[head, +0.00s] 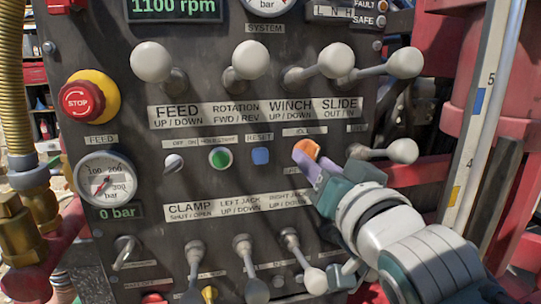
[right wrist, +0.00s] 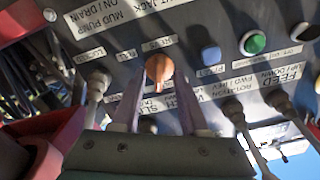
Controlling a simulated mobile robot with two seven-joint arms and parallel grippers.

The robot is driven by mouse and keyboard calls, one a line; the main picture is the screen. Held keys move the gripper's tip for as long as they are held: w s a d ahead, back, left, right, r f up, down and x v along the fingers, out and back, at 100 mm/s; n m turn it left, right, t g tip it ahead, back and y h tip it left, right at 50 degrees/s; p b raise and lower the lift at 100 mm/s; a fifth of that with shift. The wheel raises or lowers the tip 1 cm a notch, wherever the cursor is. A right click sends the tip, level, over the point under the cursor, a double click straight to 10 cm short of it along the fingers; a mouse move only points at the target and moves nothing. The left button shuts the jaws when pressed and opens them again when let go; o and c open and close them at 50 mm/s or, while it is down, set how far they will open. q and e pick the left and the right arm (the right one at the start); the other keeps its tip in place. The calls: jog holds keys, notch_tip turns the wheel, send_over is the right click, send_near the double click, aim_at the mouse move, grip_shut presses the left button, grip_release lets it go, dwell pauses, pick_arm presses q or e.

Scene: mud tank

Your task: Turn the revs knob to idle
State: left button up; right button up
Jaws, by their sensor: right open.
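The revs knob is a small orange knob (head: 306,149) on the dark control panel, just below a label that appears to read IDLE. It also shows in the right wrist view (right wrist: 158,67), with a pale mark at its lower end there. I cannot tell its exact setting. My right gripper (head: 313,167) reaches in from the lower right. In the right wrist view its pale fingers (right wrist: 159,82) are open, one on each side of the knob. Whether they touch it is unclear. My left gripper is not in view.
A blue button (head: 260,156) and a green button (head: 220,157) lie left of the knob. White-balled levers (head: 251,60) stand above, and smaller levers (head: 243,262) below. A grey lever (head: 402,151) is close by my right gripper. A red stop button (head: 80,99) is far left.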

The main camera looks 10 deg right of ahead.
jog(key=shift+w, duration=0.55)
grip_shut()
